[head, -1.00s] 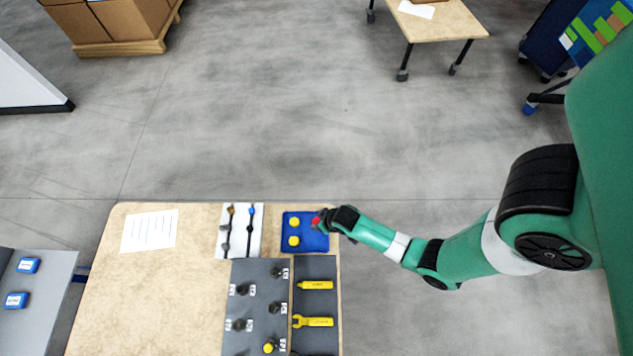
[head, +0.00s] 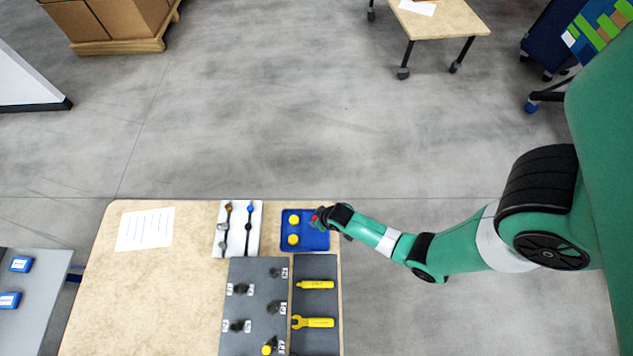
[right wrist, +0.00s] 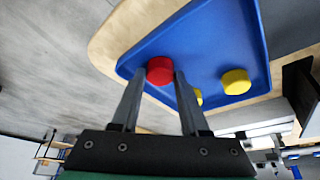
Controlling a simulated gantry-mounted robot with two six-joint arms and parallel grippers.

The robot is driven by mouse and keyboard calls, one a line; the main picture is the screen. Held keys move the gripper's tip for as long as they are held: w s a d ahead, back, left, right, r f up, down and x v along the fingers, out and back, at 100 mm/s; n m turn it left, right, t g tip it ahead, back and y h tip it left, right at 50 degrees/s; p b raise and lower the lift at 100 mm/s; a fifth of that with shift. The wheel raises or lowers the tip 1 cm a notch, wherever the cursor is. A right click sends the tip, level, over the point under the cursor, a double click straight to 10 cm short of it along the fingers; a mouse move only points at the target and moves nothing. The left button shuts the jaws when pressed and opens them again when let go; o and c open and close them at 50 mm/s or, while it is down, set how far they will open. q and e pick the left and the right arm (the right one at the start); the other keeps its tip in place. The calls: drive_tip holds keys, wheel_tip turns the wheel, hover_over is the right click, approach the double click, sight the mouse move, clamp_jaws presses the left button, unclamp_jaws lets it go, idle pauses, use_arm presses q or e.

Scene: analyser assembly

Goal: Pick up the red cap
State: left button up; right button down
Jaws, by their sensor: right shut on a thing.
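The red cap (right wrist: 160,70) is between the fingertips of my right gripper (right wrist: 155,78) in the right wrist view, and the gripper is shut on it. In the head view the red cap (head: 313,219) is a small red spot at the tip of my right gripper (head: 318,217), over the right side of the blue tray (head: 305,242). I cannot tell whether the cap touches the tray floor. Two yellow caps (head: 293,219) (head: 293,239) sit in the tray's left part. My left gripper is not in view.
A white board with cables (head: 222,240) lies left of the tray. A grey panel with black fittings (head: 255,310) and a dark tool mat with yellow tools (head: 316,265) lie nearer. A paper sheet (head: 146,229) lies at left, with bare table around it.

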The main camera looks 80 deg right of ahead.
drive_tip(key=shift+r+p, duration=0.3)
drive_tip(key=shift+r, duration=0.25)
drive_tip(key=p+v, duration=0.2)
drive_tip(key=v, duration=0.1)
drive_tip(key=shift+w+d+r, duration=0.1)
drive_tip(key=shift+w+r, duration=0.15)
drive_tip(key=shift+r, duration=0.1)
drive_tip(key=s+a+r+p, duration=0.7)
drive_tip(key=s+a+r, duration=0.1)
drive_tip(key=s, duration=0.2)
drive_tip(key=shift+s+r, duration=0.25)
drive_tip(key=shift+s, duration=0.05)
drive_tip(key=shift+a+n, duration=0.1)
drive_tip(key=shift+n, duration=0.2)
